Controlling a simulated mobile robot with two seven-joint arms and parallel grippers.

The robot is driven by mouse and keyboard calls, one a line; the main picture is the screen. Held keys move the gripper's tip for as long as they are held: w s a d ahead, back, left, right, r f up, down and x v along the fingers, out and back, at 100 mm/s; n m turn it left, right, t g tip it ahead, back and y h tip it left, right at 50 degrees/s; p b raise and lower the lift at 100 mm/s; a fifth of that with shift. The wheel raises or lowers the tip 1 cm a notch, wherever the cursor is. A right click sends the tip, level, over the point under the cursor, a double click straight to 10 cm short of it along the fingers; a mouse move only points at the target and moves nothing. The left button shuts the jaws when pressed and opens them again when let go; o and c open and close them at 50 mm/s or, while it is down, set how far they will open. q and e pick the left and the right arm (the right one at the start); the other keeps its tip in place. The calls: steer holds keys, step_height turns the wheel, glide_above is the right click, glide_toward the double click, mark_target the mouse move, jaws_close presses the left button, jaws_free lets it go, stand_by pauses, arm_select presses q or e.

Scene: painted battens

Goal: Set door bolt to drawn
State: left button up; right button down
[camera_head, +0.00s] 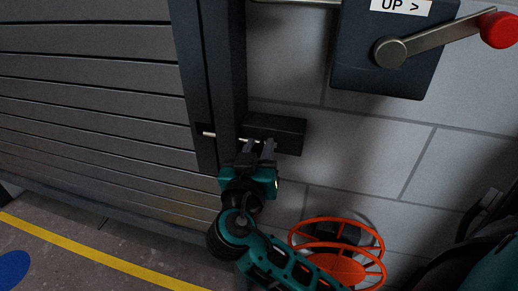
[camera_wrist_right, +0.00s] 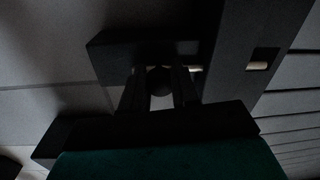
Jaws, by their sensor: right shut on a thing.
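The door bolt (camera_head: 208,134) is a pale metal rod that crosses the dark door post, with a dark housing block (camera_head: 285,132) on the wall to its right. In the right wrist view the rod's pale end (camera_wrist_right: 257,66) shows in a slot in the post. My right gripper (camera_head: 262,148) is at the housing's lower left edge. It is shut on the bolt's dark round knob (camera_wrist_right: 159,80), which sits between the fingers in the wrist view. My left gripper is not in view.
The slatted door (camera_head: 90,80) fills the left. A crank box (camera_head: 385,50) marked "UP >" with a red-knobbed handle (camera_head: 497,28) is above right. An orange reel (camera_head: 338,262) stands low beside my right arm. A yellow line (camera_head: 95,257) crosses the floor.

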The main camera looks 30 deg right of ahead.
mark_target(284, 144)
steer(key=shift+s+d, duration=1.45)
steer(key=shift+s, duration=0.2)
steer(key=c, duration=0.9)
jaws_free()
steer(key=shift+s, duration=0.1)
steer(key=shift+o, duration=0.2)
steer(key=shift+b, duration=0.3)
